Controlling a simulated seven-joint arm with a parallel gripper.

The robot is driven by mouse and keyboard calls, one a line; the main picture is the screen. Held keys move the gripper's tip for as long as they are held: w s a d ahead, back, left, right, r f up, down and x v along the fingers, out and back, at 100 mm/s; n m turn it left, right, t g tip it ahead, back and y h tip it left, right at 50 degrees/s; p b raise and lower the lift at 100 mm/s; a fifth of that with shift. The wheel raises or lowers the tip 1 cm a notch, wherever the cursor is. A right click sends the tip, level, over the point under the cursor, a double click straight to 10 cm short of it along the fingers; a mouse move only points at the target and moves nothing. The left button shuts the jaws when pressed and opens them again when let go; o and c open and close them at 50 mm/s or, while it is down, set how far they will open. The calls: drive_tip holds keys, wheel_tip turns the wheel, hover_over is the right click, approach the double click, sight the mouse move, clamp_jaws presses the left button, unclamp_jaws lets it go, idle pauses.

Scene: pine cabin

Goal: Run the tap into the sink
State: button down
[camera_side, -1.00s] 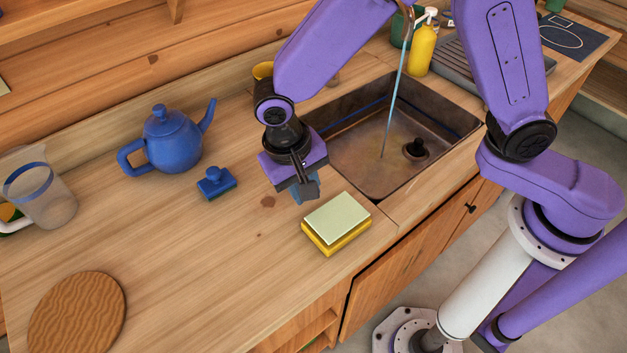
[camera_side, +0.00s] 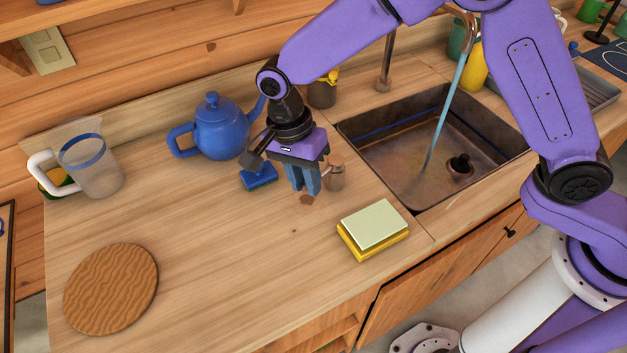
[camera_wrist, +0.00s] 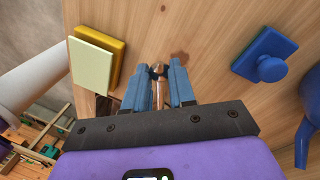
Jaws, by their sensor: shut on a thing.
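The copper-coloured tap (camera_side: 384,72) stands behind the sink, its arch partly hidden by my arm. A pale blue stream of water (camera_side: 446,110) falls from its spout into the dark metal sink (camera_side: 385,165), beside the drain plug. My gripper (camera_side: 303,186) is over the counter left of the sink, well away from the tap. It is shut on a small copper-brown piece (camera_side: 335,172). In the wrist view this piece (camera_wrist: 158,74) shows between the blue fingers (camera_wrist: 159,85). Its full shape is hidden.
A yellow and pale green sponge (camera_side: 374,226) lies near the front edge. A clear jug (camera_side: 95,168) and round brown mat (camera_side: 112,288) are farther left. The counter's middle front is clear.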

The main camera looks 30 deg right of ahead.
drive_tip(key=shift+w+a+m, duration=0.1)
drive_tip(key=shift+w+m, duration=0.45)
drive_tip(key=shift+m, duration=0.15)
drive_tip(key=c, duration=0.9)
unclamp_jaws()
drive_tip(key=shift+c, duration=0.2)
drive_tip(key=w+a+r, duration=0.1)
drive_tip(key=w+r, duration=0.2)
drive_tip(key=r, duration=1.4)
drive_tip(key=shift+a, duration=0.2)
